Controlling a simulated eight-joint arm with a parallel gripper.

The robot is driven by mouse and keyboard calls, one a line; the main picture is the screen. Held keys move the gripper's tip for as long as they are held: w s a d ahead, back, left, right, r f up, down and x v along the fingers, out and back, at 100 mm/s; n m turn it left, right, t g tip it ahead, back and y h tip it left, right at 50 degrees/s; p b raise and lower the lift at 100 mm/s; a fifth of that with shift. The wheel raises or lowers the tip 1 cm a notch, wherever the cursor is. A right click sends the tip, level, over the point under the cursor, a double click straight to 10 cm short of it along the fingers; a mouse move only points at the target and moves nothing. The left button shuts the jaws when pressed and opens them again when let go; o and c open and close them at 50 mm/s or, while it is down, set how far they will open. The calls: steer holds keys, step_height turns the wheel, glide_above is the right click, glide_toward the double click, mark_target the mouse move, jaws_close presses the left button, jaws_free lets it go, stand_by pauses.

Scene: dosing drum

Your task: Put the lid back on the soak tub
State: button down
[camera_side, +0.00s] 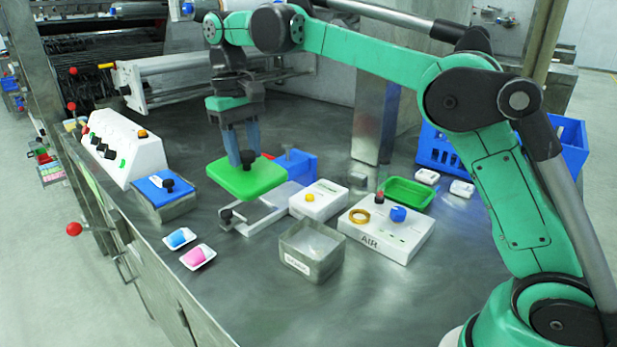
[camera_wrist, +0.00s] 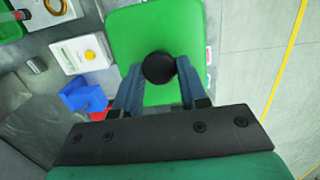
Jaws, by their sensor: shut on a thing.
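A flat green lid (camera_side: 247,179) with a round black knob (camera_side: 247,157) hangs level in the air, left of the table's middle. My gripper (camera_side: 242,155) is shut on the knob from above. In the wrist view the fingers (camera_wrist: 158,75) flank the knob (camera_wrist: 158,68), and the green lid (camera_wrist: 150,30) spreads beyond it. An open grey metal tub (camera_side: 312,250) with a white label stands on the table, to the right of and nearer than the lid. Its label is too small to read surely. The wrist view does not show this tub.
A metal frame (camera_side: 255,213) and a blue block (camera_side: 297,165) lie near the lid. A white button box (camera_side: 319,200) and the AIR box (camera_side: 386,232) stand right. A blue-lidded tub (camera_side: 165,188) stands left.

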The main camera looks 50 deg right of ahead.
steer(key=s+d+f+g, duration=0.1)
steer(key=s+d+f, duration=0.4)
steer(key=s+d, duration=0.2)
step_height(320, 180, down, 7)
steer(key=shift+s+a+r+n, duration=0.15)
steer(key=shift+s+r+n, duration=0.05)
steer(key=shift+n, duration=0.1)
steer(key=shift+f, duration=0.6)
stand_by(2.1)
jaws_free()
stand_by(0.5)
steer(key=shift+r, duration=0.1)
